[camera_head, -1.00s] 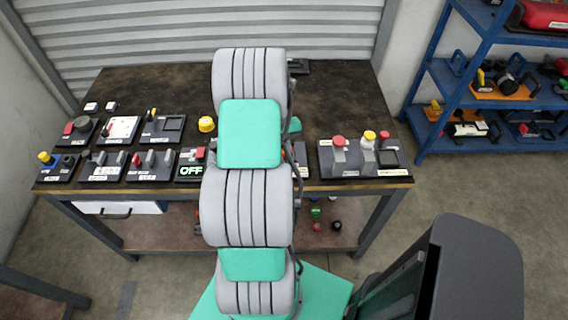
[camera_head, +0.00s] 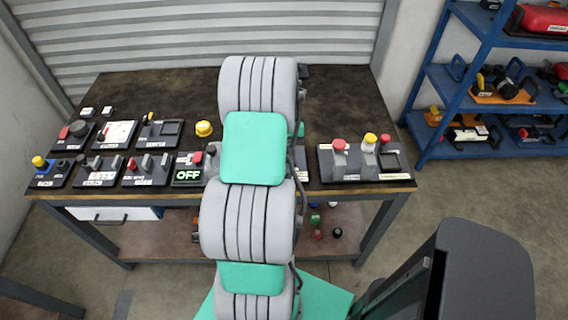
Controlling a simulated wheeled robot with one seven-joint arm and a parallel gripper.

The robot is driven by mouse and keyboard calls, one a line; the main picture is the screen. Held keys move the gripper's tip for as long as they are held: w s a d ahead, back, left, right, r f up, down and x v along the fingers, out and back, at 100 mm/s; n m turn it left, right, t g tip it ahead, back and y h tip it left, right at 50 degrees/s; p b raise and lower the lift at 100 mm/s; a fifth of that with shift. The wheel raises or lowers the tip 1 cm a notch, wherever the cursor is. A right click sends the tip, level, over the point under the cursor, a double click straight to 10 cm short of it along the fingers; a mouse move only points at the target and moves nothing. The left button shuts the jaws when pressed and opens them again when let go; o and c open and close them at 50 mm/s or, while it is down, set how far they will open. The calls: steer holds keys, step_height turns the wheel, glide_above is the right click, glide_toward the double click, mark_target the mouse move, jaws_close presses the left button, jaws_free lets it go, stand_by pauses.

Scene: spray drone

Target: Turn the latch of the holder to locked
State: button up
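My arm (camera_head: 252,150), grey and green, rises through the middle of the view and reaches over the workbench (camera_head: 330,95). My gripper is hidden behind the arm, so its state does not show. I cannot make out the holder or its latch for certain. Several dark panels with knobs, levers and switches stand along the bench. One at the right (camera_head: 340,174) carries a red-topped and a yellow-topped part. A panel reading OFF (camera_head: 188,176) sits just left of the arm. The arm hides the panels behind it.
A yellow round knob (camera_head: 203,128) stands left of the arm. A blue shelf rack (camera_head: 425,150) with tools is at the right. A shutter (camera_head: 150,35) backs the bench. The rear bench top is mostly clear on both sides of the arm.

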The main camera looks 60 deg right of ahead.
steer(key=o, duration=0.5)
steer(key=shift+c, duration=0.2)
steer(key=v, duration=0.8)
